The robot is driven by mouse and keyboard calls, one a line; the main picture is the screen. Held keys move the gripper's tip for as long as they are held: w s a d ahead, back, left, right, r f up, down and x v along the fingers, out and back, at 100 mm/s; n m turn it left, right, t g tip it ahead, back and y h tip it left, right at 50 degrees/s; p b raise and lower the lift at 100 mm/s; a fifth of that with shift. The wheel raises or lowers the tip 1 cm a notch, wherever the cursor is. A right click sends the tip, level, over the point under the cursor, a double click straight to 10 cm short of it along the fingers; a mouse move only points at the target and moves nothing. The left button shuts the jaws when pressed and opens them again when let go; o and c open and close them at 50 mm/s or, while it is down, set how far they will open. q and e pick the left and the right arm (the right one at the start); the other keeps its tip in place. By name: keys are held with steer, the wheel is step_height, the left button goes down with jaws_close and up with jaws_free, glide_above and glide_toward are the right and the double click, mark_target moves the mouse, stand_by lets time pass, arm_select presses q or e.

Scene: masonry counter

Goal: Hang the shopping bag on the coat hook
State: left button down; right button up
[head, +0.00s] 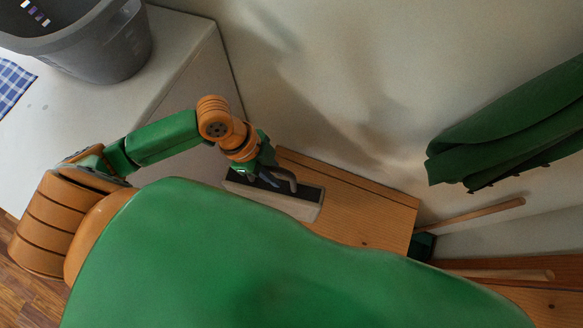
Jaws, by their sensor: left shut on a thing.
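The shopping bag (299,209) is a pale, box-shaped bag with a dark open top. It shows in the middle of the head view, over the wooden bench top; I cannot tell whether it touches the wood. My left gripper (275,177) is at the bag's open top, shut on the bag, apparently at its grey curved handle. The fingertips are small and partly hidden. I cannot make out a coat hook in this view. My right gripper is not in view.
A wooden bench (375,211) stands against the pale wall. Dark green cloth (510,125) hangs at the right, with two wooden rods (485,213) below it. A white counter (165,75) at upper left carries a grey basket (105,50) and a blue checked cloth (12,85).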

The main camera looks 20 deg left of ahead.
arm_select(q)
steer(key=m+p, duration=0.2)
steer(key=p, duration=0.1)
glide_above(250, 187)
steer(key=shift+s+d+f+g, duration=0.15)
steer(key=shift+d+f+g, duration=0.1)
steer(key=shift+f+g, duration=0.05)
steer(key=shift+a+f, duration=0.15)
steer(key=shift+a, duration=0.15)
steer(key=shift+w+f, duration=0.2)
steer(key=w+d+f+b, duration=0.8)
steer(key=w+f+b, duration=0.3)
steer(key=b, duration=0.7)
steer(key=shift+f, duration=0.95)
steer(key=c, duration=0.8)
jaws_free()
